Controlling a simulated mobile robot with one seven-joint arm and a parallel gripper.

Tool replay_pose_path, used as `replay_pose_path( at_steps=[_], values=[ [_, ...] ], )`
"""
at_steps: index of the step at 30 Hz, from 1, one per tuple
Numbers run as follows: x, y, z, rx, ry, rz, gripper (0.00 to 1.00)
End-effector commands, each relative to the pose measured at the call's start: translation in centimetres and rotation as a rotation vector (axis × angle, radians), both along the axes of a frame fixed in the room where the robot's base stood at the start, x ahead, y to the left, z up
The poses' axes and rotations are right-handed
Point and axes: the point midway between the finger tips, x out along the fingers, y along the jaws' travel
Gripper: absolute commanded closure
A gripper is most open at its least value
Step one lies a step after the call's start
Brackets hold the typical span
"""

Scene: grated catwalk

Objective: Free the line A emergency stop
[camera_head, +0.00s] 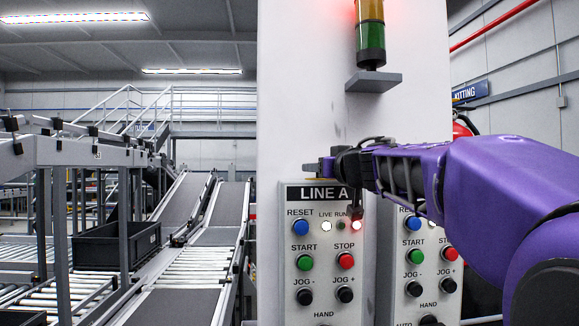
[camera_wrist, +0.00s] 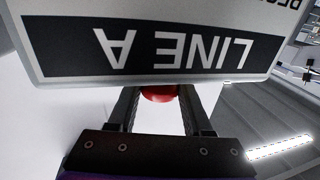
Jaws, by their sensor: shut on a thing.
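The red emergency stop button (camera_wrist: 160,93) shows in the wrist view as a rounded red cap between my two fingers. The upper edge of the LINE A panel plate covers part of it. The LINE A panel (camera_head: 322,302) faces me in the head view, with the black LINE A label (camera_wrist: 170,50) upside down in the wrist view. My gripper (camera_head: 322,168) is at the panel's top edge, with its fingers (camera_wrist: 160,105) shut on the button from both sides. In the head view my gripper and wrist hide the button.
The panel has a blue reset button (camera_head: 300,227), green start (camera_head: 304,262), red stop (camera_head: 346,260) and black jog buttons. A similar second panel (camera_head: 431,306) stands at right, partly behind my arm. A signal tower (camera_head: 370,40) is above. Conveyors (camera_head: 190,268) run at left.

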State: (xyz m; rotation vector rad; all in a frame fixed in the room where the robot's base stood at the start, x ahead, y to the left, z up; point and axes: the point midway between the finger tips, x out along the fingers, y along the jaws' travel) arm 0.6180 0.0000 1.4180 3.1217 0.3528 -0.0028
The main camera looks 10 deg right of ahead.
Motion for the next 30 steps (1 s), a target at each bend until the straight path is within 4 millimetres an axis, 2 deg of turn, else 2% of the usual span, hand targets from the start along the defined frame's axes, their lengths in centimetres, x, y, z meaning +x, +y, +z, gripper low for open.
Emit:
replay_pose_path(
  at_steps=[1,4,18,19,23,30],
  values=[
    [-0.04,-0.02,1.13,0.002,-0.002,0.000,1.00],
    [-0.06,-0.04,1.63,0.002,-0.003,-0.001,1.00],
    [-0.15,-0.05,1.94,0.002,-0.010,-0.003,1.00],
    [-0.16,-0.06,1.95,0.002,-0.010,-0.003,0.45],
    [-0.13,-0.05,1.81,0.002,-0.008,-0.002,0.21],
    [-0.07,-0.03,1.58,0.001,-0.004,-0.002,0.20]
  ],
)
